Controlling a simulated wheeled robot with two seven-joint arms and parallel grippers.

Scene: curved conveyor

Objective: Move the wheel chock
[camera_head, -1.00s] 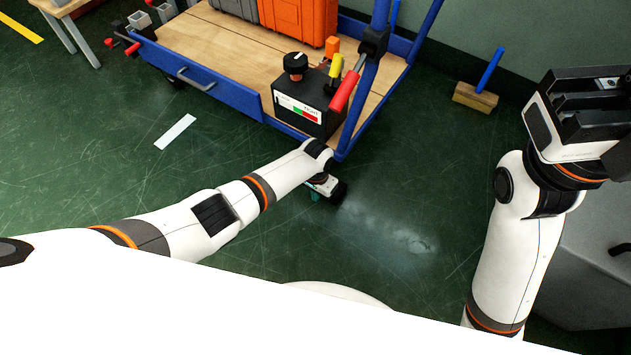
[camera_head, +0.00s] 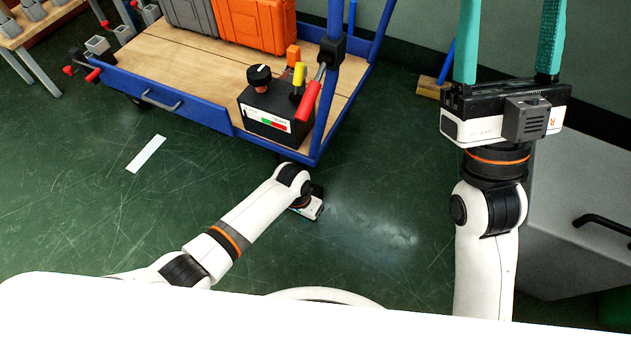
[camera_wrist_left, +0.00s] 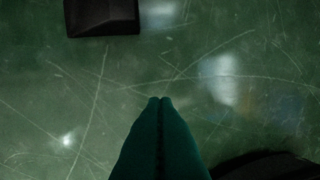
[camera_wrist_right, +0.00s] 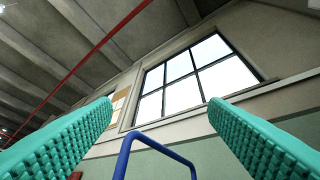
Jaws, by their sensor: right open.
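A black block with sloped faces (camera_wrist_left: 102,16), which looks like the wheel chock, lies on the green floor at the top left of the left wrist view, cut by the frame edge. My left gripper (camera_wrist_left: 160,102) has its teal fingers together over the floor, apart from the block, with nothing visible between them. In the head view the left gripper (camera_head: 307,208) is low beside the cart's near corner, mostly hidden by its wrist. My right gripper (camera_head: 511,40) is raised at the right with its fingers wide apart; its wrist view shows it empty (camera_wrist_right: 160,102).
A blue cart (camera_head: 190,110) with a wooden deck carries a black control box (camera_head: 270,120) and an orange case (camera_head: 255,25). A wooden block with a blue bar (camera_head: 430,88) stands by the back wall. A grey cabinet (camera_head: 575,200) is at right.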

